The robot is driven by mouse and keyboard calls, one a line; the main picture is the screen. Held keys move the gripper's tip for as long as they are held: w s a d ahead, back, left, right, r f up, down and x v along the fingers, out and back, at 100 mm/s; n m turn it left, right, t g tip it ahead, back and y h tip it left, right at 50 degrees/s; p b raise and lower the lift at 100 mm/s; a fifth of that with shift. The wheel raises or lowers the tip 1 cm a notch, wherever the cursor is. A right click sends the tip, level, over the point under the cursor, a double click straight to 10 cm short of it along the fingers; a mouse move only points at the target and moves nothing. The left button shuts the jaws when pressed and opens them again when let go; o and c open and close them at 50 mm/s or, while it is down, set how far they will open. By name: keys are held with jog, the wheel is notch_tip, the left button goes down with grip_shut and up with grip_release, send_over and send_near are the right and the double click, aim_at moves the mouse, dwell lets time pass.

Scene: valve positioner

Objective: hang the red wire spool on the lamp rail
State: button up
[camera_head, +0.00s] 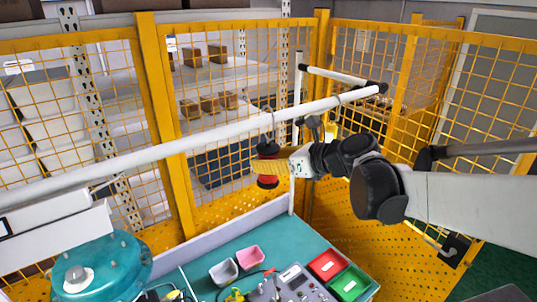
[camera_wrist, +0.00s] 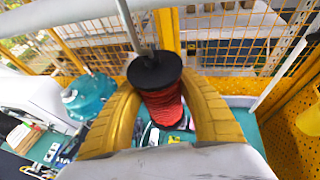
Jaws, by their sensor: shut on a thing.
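The red wire spool (camera_head: 267,182) has black end flanges and hangs upright below the white lamp rail (camera_head: 210,129) in the head view. My gripper (camera_head: 268,167) reaches it from the right, its yellow fingers shut around the spool's middle. In the wrist view the black top flange and red winding (camera_wrist: 163,105) show between the two curved fingers of my gripper (camera_wrist: 160,88). A thin grey hook (camera_head: 270,125) rises from the spool's top and overlaps the rail in the head view. I cannot tell whether it bears on the rail.
A yellow mesh fence (camera_head: 160,110) stands behind the rail. A teal dome (camera_head: 103,268) stands at lower left.

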jog(key=shift+w+a, duration=0.7)
jog(key=shift+w, duration=0.3)
jog(key=shift+s+d+f+b, duration=0.1)
jog(key=shift+f+b, duration=0.9)
jog(key=shift+f, duration=0.1)
jog(key=o, duration=1.5)
